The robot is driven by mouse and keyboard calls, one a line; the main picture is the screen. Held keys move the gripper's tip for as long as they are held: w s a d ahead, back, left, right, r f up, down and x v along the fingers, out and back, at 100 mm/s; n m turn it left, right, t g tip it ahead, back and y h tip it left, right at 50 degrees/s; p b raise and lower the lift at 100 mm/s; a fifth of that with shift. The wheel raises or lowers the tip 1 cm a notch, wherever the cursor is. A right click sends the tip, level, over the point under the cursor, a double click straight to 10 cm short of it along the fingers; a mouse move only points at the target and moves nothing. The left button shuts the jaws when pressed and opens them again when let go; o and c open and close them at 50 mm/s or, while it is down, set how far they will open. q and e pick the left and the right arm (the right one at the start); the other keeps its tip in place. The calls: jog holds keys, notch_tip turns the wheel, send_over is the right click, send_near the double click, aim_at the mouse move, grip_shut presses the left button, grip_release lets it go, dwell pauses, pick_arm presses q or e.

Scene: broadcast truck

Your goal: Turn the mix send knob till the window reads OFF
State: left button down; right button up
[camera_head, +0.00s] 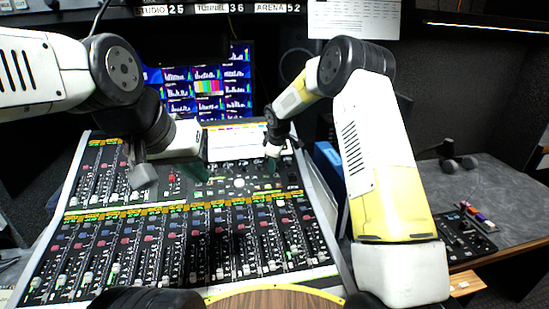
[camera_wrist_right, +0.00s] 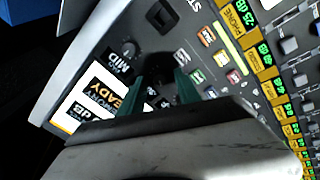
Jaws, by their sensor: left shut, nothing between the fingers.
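The mixing desk (camera_head: 150,198) fills the middle of the head view. My right gripper (camera_head: 272,163) points down at its upper panel, below a white screen (camera_head: 236,140). In the right wrist view its green fingers (camera_wrist_right: 162,84) stand apart on either side of a dark round knob (camera_wrist_right: 160,65); I cannot tell whether they grip it. My left gripper (camera_head: 196,172) is shut and empty above the panel, left of the right one.
Several rows of knobs and faders cover the desk's lower part. Monitors (camera_head: 208,90) stand behind it. A grey side table (camera_head: 485,190) with a small control box (camera_head: 465,235) is at the right. A smaller knob (camera_wrist_right: 128,48) sits near the "MID" label.

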jog(key=v, duration=0.7)
jog(key=shift+r, duration=0.4)
jog(key=shift+s, duration=0.15)
jog(key=s+d+r+m, duration=0.3)
jog(key=s+d+r, duration=0.2)
jog(key=s+r, duration=0.3)
jog(key=s+d+r+m, duration=0.3)
jog(key=s+d+r, duration=0.2)
jog(key=s+r, duration=0.3)
jog(key=s+d+m, duration=0.2)
jog(key=s+m, duration=0.1)
jog(key=s, duration=0.8)
jog(key=s+d+m+t+y, duration=0.1)
jog(key=s+m, duration=0.3)
jog(key=s, duration=0.8)
jog(key=shift+s+d+m+t, duration=0.3)
jog(key=shift+s+d, duration=0.05)
jog(key=shift+d, duration=0.1)
